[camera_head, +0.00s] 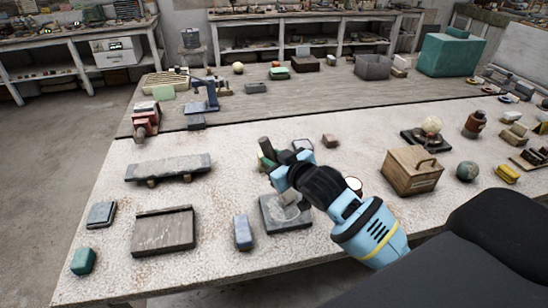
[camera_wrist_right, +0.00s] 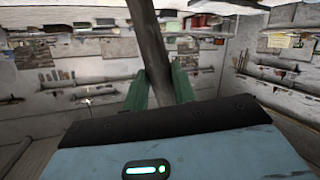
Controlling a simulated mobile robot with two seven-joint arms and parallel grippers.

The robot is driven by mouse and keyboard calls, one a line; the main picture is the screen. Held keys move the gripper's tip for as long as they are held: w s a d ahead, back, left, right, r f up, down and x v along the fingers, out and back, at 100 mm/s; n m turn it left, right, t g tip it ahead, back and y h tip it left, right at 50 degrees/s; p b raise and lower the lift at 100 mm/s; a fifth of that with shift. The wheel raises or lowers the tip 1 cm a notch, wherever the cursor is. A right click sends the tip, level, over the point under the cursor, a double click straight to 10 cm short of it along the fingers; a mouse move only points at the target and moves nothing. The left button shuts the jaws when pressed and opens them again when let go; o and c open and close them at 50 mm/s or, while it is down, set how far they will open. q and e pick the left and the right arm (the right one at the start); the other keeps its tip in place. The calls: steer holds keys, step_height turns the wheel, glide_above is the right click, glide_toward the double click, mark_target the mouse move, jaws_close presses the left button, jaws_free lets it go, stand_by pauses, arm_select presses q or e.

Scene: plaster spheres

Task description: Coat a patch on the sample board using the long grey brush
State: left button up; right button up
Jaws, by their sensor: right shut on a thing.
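My right gripper (camera_head: 270,160) reaches over the middle of the near table. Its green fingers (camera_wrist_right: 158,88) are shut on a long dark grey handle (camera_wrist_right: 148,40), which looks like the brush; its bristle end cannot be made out. The handle's short dark end (camera_head: 265,144) shows beyond the fingers in the head view. Below my gripper and wrist lies a dark grey slab (camera_head: 270,222) with a pale round smear or dish on it, partly covered. A brown-grey framed board (camera_head: 163,230) lies flat to the left; I cannot tell which is the sample board. My left gripper is out of view.
A long grey stone slab (camera_head: 168,167) rests on small supports at left. A blue-grey block (camera_head: 243,232) stands between the framed board and dark slab. A wooden box with a handle (camera_head: 411,172) is right of my arm. The table's front left has bare room.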

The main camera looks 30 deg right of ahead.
steer(key=shift+s, duration=0.1)
steer(key=shift+s+a+r, duration=0.1)
steer(key=shift+s+a, duration=0.05)
steer(key=shift+s, duration=0.35)
steer(key=shift+s+a, duration=0.15)
steer(key=shift+s, duration=0.4)
steer(key=shift+w, duration=0.15)
steer(key=shift+w+d, duration=0.15)
steer(key=shift+w, duration=0.4)
steer(key=shift+w+d, duration=0.15)
steer(key=shift+w, duration=0.35)
steer(key=shift+w+d, duration=0.25)
steer(key=shift+w, duration=0.8)
